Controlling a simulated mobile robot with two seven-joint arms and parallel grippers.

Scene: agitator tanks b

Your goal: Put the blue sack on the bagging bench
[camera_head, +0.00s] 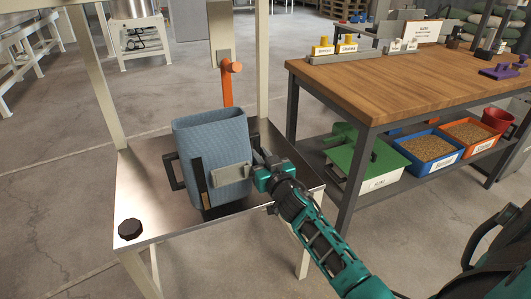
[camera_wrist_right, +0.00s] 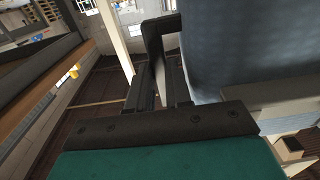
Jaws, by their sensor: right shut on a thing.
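The blue sack (camera_head: 212,150), open-topped and ribbed with black side handles, is upright at the steel-topped bench (camera_head: 150,215) with beige posts. I cannot tell whether its base touches the steel. No label shows that this is the bagging bench. My right gripper (camera_head: 263,172) is at the sack's right side, shut on its right handle. In the right wrist view the dark handle (camera_wrist_right: 153,40) runs down to the fingers, beside the sack's blue wall (camera_wrist_right: 240,50). The left handle (camera_head: 171,171) is free. My left gripper is out of view.
An orange lever (camera_head: 228,85) stands behind the sack. A black knob (camera_head: 130,229) is at the bench's front left. A wooden-topped workbench (camera_head: 390,80) stands to the right, with a green bin (camera_head: 350,150) and grain trays below. Bare steel shows left of the sack.

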